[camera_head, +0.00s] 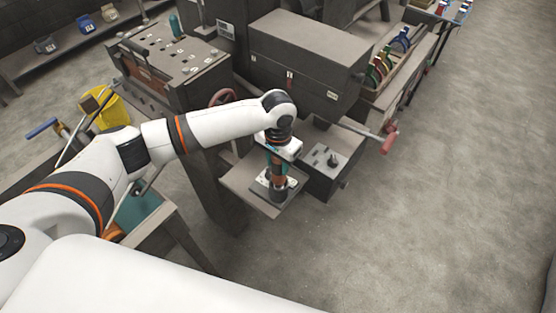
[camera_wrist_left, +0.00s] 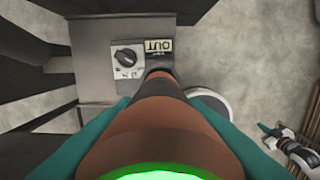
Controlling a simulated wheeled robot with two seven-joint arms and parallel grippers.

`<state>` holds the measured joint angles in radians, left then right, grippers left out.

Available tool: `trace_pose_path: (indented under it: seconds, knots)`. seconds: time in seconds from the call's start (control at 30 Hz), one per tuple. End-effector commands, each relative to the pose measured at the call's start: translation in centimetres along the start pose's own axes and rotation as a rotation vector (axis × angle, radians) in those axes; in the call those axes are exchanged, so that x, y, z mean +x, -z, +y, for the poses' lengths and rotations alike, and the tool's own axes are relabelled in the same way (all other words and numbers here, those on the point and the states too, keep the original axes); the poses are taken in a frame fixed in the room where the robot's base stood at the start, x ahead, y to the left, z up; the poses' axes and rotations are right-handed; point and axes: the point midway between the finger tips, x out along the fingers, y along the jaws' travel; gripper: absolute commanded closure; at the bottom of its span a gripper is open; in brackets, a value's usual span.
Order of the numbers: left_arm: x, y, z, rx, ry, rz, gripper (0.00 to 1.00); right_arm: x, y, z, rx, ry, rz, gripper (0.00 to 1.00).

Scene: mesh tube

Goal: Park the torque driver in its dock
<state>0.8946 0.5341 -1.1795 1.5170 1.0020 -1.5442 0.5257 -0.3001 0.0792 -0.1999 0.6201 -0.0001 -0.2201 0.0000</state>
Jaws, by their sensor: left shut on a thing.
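My left gripper (camera_head: 277,163) points down and is shut on the torque driver (camera_head: 279,177), an upright tool with an orange-brown body and dark parts. In the left wrist view the driver (camera_wrist_left: 157,120) fills the lower middle between teal fingers, with a glowing green ring at its near end. Its dark tip is beside a round pale ring with a dark centre (camera_wrist_left: 208,102), which may be the dock. The driver's lower end is over a small grey shelf (camera_head: 247,196); contact is hidden. A small white, black and teal part (camera_wrist_left: 292,147), perhaps my right gripper, shows at the lower right.
A panel with a black knob (camera_wrist_left: 125,57) and an "OUT" label (camera_wrist_left: 158,46) lies beyond the driver's tip. A grey machine (camera_head: 308,50) and a bar with a red handle (camera_head: 389,138) stand behind the shelf. Open floor (camera_head: 430,220) lies to the right.

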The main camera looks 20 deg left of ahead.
Motion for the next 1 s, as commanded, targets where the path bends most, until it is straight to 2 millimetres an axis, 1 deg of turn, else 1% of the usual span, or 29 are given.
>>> trace_pose_path:
  seconds: [1.0]
  knots:
    - [1.1,-0.1,0.0,0.000,0.001,-0.003,0.90,0.4,0.1,-0.1,-0.001,0.001,0.000,1.00]
